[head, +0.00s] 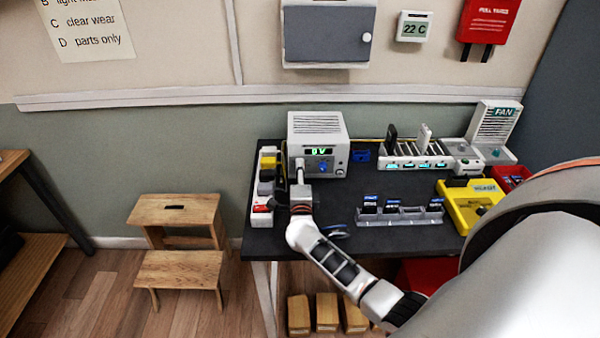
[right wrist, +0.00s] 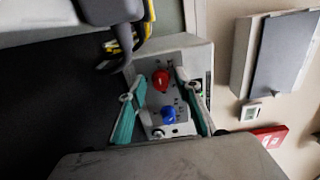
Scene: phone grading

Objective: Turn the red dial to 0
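The red dial (right wrist: 161,80) is on the front panel of a light grey box, the power supply (head: 316,124), above a blue dial (right wrist: 168,114). The supply's green display (head: 319,151) shows one digit and a V, too small to read surely. My right gripper (right wrist: 160,77) is open, its teal-padded fingers apart on either side of the red dial; I cannot tell whether they touch it. In the head view my right gripper (head: 299,172) is in front of the panel's left part and hides the red dial. The blue dial (head: 323,167) shows there. My left gripper is out of view.
A power strip (head: 262,219) with coloured plugs stands just left of the supply. A phone rack (head: 412,160), a grey slotted holder (head: 400,217) and a yellow device (head: 462,217) are to the right. Dark bare table (head: 345,195) lies between them and my right gripper.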

